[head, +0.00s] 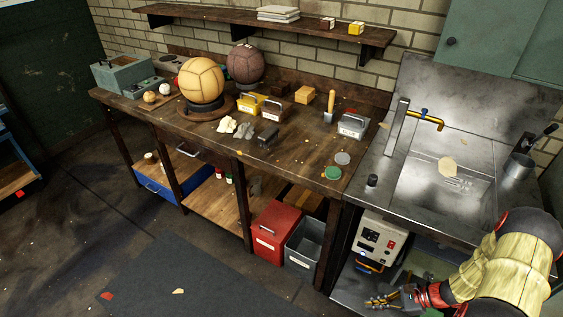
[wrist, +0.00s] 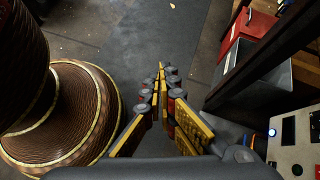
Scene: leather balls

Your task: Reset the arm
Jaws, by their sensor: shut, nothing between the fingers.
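My gripper (head: 392,300) is low at the bottom right of the head view, in front of the shelf under the sink counter. In the wrist view my gripper (wrist: 162,75) points out over the dark floor, its fingers together at the tips with nothing between them. My arm (head: 500,265) with its yellowish ribbed cover comes in from the lower right of the head view. It holds nothing.
A wooden workbench (head: 290,165) carries a tan ball (head: 202,79), a dark brown ball (head: 245,63) and small tools. A red box (head: 275,228) and a grey bin (head: 304,243) stand below. A white control box (head: 380,242) sits under the metal sink (head: 440,190).

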